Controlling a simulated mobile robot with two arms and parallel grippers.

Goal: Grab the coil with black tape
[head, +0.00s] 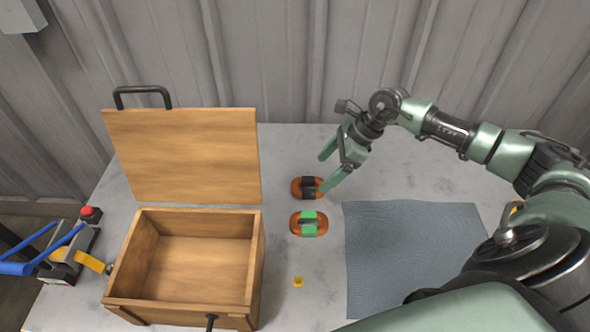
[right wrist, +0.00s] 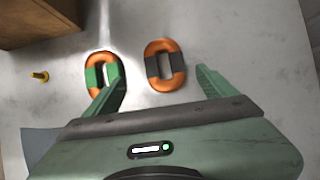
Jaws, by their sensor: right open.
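The coil with black tape (head: 297,187) is an orange-brown oval ring lying flat on the table, right of the box. In the right wrist view the same coil (right wrist: 160,47) lies ahead of and between the two fingers, its tape dark on both long sides. My right gripper (head: 324,173) is open and empty, its green fingers close to this coil; I cannot tell whether they touch it. The coil with green tape (head: 309,231) lies just in front of the black-taped one; in the right wrist view it (right wrist: 97,60) is near the left finger. My left gripper is not in view.
An open wooden box (head: 257,265) with a raised lid (head: 185,155) stands left of the coils. A blue-grey mat (head: 415,250) lies to the right. A small yellow piece (head: 298,282) sits in front. A red-button device (head: 91,214) is at far left.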

